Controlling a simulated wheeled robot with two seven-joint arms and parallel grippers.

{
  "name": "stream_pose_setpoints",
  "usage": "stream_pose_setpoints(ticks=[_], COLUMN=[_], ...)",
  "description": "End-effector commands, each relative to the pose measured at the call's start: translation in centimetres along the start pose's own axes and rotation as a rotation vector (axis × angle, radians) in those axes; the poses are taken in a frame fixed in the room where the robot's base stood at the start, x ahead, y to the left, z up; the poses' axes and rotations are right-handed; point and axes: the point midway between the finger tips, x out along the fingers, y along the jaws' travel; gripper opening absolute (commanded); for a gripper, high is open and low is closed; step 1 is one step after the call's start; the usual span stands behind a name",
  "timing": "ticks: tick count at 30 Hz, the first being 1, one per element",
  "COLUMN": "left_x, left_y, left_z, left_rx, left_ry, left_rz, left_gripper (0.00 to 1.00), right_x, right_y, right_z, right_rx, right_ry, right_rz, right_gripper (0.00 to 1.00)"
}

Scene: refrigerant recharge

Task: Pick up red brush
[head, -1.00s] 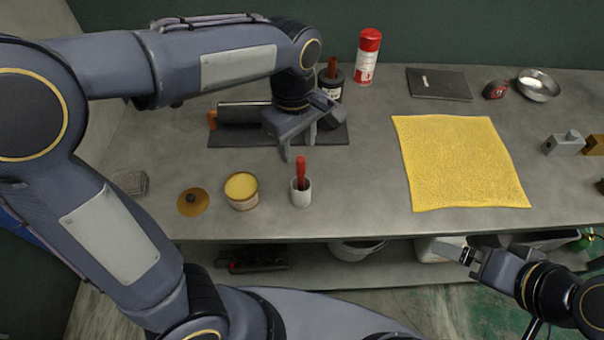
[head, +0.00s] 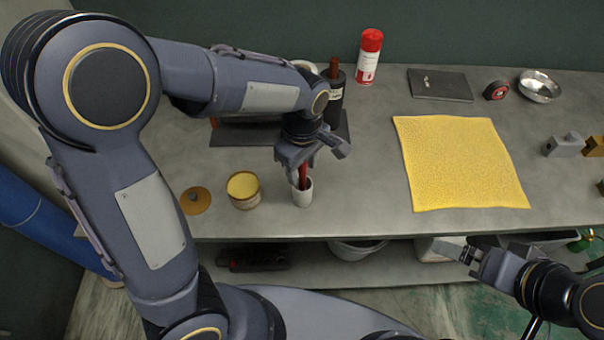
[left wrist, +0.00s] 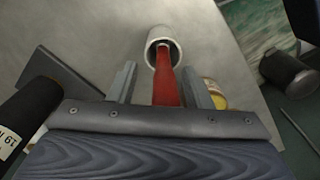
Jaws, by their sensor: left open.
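The red brush (head: 303,177) stands upright in a small white cup (head: 303,193) near the front of the bench. My left gripper (head: 300,172) is directly over the cup, open, with the brush handle between its fingers. In the left wrist view the red handle (left wrist: 166,82) runs between the two parted fingers, with visible gaps on both sides, and the cup's rim (left wrist: 163,38) shows beyond. The brush's lower end is hidden inside the cup. My right gripper (head: 468,256) is at the lower right, in front of the bench edge, away from the brush; it looks empty.
An open yellow tin (head: 243,190) and its brown lid (head: 195,201) are left of the cup. A yellow cloth (head: 460,163) lies to the right. A dark bottle (head: 334,96) and a red-and-white can (head: 368,58) stand behind. Bench between cup and cloth is clear.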

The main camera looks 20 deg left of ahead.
Motion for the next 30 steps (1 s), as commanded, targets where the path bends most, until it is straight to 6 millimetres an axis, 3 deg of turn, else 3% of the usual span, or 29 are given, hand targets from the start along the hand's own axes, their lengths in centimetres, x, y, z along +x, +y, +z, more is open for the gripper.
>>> stream_pose_setpoints(ticks=[1, 11, 21, 30], left_x=[0.0, 0.0, -0.7, -6.3], left_y=[0.0, 0.0, 0.1, 0.1], left_z=[0.0, 0.0, 0.0, 0.0], left_rx=[0.000, 0.000, 0.001, 0.001], left_ry=[0.000, 0.000, 0.000, 0.000], left_rz=[0.000, 0.000, 0.003, 0.007], left_gripper=[0.44, 0.01, 0.00, 0.00], right_x=[0.0, 0.0, 0.0, 0.1], right_y=[0.0, 0.0, 0.0, 0.0], right_z=[0.0, 0.0, 0.0, 0.0], right_rx=[0.000, 0.000, 0.000, 0.000], right_ry=[0.000, 0.000, 0.000, 0.000], right_rz=[0.000, 0.000, 0.000, 0.000], right_gripper=[0.97, 0.97, 0.97, 0.97])
